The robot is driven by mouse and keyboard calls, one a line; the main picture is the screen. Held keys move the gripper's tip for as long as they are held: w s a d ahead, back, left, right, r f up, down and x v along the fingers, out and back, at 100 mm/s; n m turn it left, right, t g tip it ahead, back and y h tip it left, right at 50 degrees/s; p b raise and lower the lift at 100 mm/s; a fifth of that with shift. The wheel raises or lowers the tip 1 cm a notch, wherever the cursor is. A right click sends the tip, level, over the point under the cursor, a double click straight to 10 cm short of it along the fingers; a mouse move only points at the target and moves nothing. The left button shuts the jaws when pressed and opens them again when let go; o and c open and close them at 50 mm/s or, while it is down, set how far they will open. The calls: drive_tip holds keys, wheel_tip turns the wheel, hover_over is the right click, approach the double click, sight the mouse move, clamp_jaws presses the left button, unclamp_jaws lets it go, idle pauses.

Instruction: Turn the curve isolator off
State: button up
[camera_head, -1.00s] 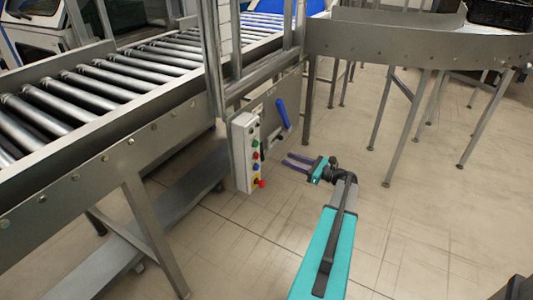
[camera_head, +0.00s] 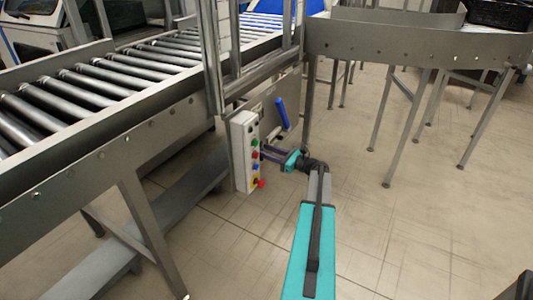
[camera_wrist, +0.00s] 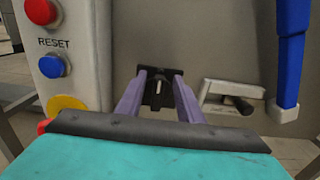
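A black switch with a white mark (camera_wrist: 157,88) is on the grey panel in the wrist view. It looks like the isolator, but I see no label naming it. My gripper (camera_head: 264,151) is at the panel, right of the button box, in the head view. Its purple fingers (camera_wrist: 159,76) are open and apart in the wrist view, with the switch showing between their tips. I cannot tell whether they touch it. In the head view the fingertips are partly hidden near the box edge.
The button box (camera_head: 243,125) stands close left, with a blue reset button (camera_wrist: 52,66). A blue lever (camera_wrist: 291,60) hangs at right. A small white bracket with a black handle (camera_wrist: 238,103) lies between.

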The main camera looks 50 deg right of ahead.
sight(263, 160)
drive_tip(key=shift+w, duration=0.1)
clamp_jaws()
drive_tip(key=shift+a, duration=0.15)
drive_tip(key=shift+s+a+f+n+b, duration=0.15)
drive_tip(key=shift+a+f+n+b, duration=0.35)
drive_tip(key=shift+n+b, duration=1.95)
drive_tip(key=shift+s+a+f+n+b, duration=0.1)
drive_tip(key=shift+a+f+n+b, duration=0.35)
drive_tip(key=shift+n+b, duration=2)
drive_tip(key=shift+s+a+f+n+b, duration=0.15)
drive_tip(key=shift+a+f+n+b, duration=0.4)
drive_tip(key=shift+n, duration=3.45)
drive_tip(key=shift+d+b, duration=0.2)
drive_tip(key=shift+b, duration=0.15)
